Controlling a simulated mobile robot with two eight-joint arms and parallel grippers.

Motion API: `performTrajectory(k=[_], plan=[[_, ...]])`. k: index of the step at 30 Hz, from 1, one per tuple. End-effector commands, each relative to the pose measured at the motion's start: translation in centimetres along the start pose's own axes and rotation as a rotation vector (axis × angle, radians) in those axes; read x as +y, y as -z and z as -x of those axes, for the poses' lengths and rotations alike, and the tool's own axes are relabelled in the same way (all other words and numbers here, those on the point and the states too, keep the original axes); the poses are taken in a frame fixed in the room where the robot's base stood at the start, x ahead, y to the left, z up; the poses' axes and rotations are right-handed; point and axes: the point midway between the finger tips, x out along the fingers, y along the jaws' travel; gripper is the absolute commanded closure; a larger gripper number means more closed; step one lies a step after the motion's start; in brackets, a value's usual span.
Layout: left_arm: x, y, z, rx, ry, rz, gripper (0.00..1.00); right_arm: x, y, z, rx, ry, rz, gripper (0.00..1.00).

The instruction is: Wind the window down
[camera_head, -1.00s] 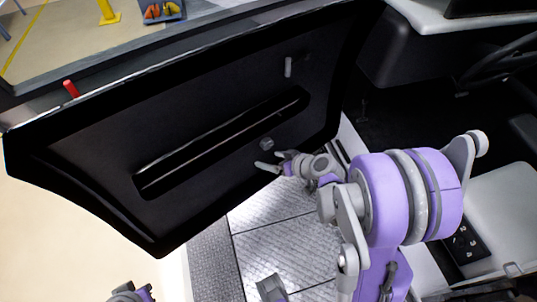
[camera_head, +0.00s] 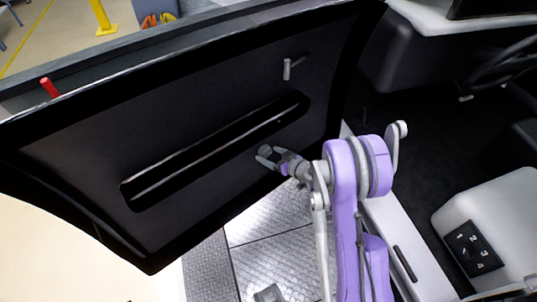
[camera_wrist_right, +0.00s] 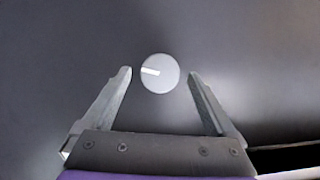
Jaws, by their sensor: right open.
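The black door panel (camera_head: 100,160) fills the left of the head view, with the window's lower edge along its top. A round grey knob with a white mark (camera_wrist_right: 160,73) shows on the panel in the right wrist view. My right gripper (camera_head: 265,155) is open at the panel, below the right end of the long recess. In the wrist view its two fingers (camera_wrist_right: 160,75) stand on either side of the knob, with gaps on both sides. In the head view the gripper largely covers the knob. My left gripper is not in view.
A grey peg-like handle (camera_head: 287,70) stands out at the panel's upper right. A red pin (camera_head: 49,88) rises from the door's top edge. A long recess (camera_head: 200,160) crosses the panel. A seat (camera_head: 500,215) and switch panel (camera_head: 473,249) are at right.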

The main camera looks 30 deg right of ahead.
Motion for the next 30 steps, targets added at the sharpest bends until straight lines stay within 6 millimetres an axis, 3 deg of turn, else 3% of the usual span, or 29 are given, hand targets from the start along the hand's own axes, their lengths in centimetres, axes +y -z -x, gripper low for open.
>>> performTrajectory(k=[4, 13, 27, 30], plan=[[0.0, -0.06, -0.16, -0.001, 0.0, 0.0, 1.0, -0.01, -0.01, -1.07, 0.0, -0.001, 0.0, 0.08], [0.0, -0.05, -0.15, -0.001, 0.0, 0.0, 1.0, -0.01, 0.03, -1.25, 0.0, -0.001, -0.001, 0.08], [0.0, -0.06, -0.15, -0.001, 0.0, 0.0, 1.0, -0.01, 0.02, -1.22, 0.0, -0.001, -0.001, 0.93], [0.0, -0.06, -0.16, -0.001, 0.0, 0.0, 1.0, -0.01, 0.02, -1.22, 0.0, 0.0, -0.002, 0.94]])
